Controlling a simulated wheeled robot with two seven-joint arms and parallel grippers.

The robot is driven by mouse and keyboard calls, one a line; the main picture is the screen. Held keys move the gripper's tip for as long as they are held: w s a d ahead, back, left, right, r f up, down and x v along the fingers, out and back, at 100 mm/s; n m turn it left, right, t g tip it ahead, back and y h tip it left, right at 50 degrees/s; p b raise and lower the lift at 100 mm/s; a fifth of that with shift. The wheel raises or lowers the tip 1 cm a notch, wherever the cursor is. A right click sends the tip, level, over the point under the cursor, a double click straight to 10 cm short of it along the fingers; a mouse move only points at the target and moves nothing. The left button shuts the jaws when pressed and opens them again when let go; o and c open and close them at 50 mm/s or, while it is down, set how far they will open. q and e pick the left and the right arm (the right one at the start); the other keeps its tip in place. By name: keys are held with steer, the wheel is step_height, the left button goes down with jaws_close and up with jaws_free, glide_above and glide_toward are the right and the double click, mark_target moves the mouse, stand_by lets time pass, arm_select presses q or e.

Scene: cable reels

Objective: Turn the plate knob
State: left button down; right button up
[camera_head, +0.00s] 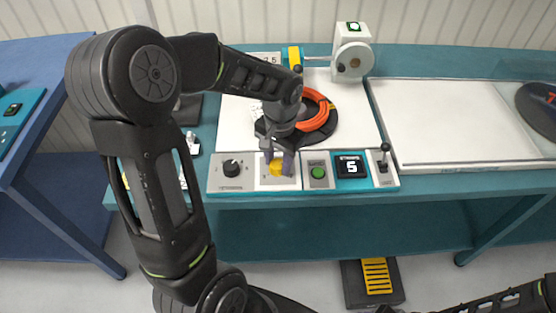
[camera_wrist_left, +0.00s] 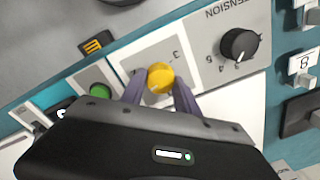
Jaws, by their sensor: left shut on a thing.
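The yellow knob (camera_head: 277,168) sits on a white plate of the control panel, between a black knob (camera_head: 231,168) and a green button (camera_head: 318,172). My left gripper (camera_head: 278,160) reaches down over it with one finger on each side, shut on the yellow knob. In the left wrist view the yellow knob (camera_wrist_left: 160,77) lies between the tips of my left gripper (camera_wrist_left: 159,92), and a figure 3 shows near it on the plate. The black knob (camera_wrist_left: 239,46) there has a numbered scale marked TENSION. My right gripper is not in view.
A display (camera_head: 351,167) reading 5 and a lever (camera_head: 384,159) are at the panel's right. Behind stand a reel with orange cable (camera_head: 318,112) and a white machine (camera_head: 352,55). A white board (camera_head: 450,120) lies at right. A yellow-striped pedal (camera_head: 376,276) is on the floor.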

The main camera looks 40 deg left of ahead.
mark_target(278, 165)
arm_select(q)
steer(key=m, duration=0.4)
steer(key=shift+m, duration=0.3)
steer(key=shift+m+p, duration=0.4)
steer(key=shift+m, duration=1.6)
steer(key=c, duration=0.9)
jaws_free()
step_height(278, 165, up, 8)
steer(key=shift+s+d+f, duration=0.1)
steer(key=shift+s+d, duration=0.05)
